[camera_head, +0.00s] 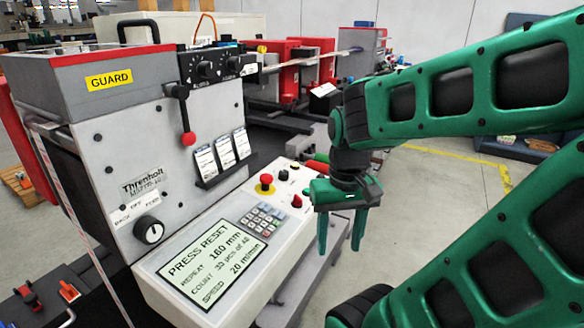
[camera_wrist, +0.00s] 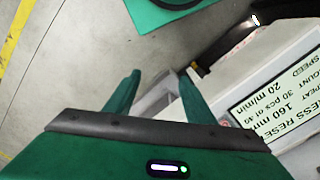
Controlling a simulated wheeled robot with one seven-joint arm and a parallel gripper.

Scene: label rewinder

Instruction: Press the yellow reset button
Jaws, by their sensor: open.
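The sloped control panel (camera_head: 225,215) of the grey machine carries a lit screen (camera_head: 213,264) reading "PRESS RESET". A red mushroom button with a yellow collar (camera_head: 266,182), a small black knob (camera_head: 283,175) and a red control (camera_head: 297,201) sit above the keypad (camera_head: 261,220). I cannot clearly make out a separate yellow reset button. My gripper (camera_head: 340,240) is open and empty, fingers pointing down, to the right of the panel and apart from it. In the wrist view, my gripper (camera_wrist: 160,82) has its fingers spread, with the screen (camera_wrist: 287,103) at right.
A lever with a red knob (camera_head: 188,138) and a rack of label cards (camera_head: 222,154) stand on the machine face behind the panel. A selector dial (camera_head: 148,230) is left of the screen. Grey floor (camera_head: 430,190) lies open right of the machine.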

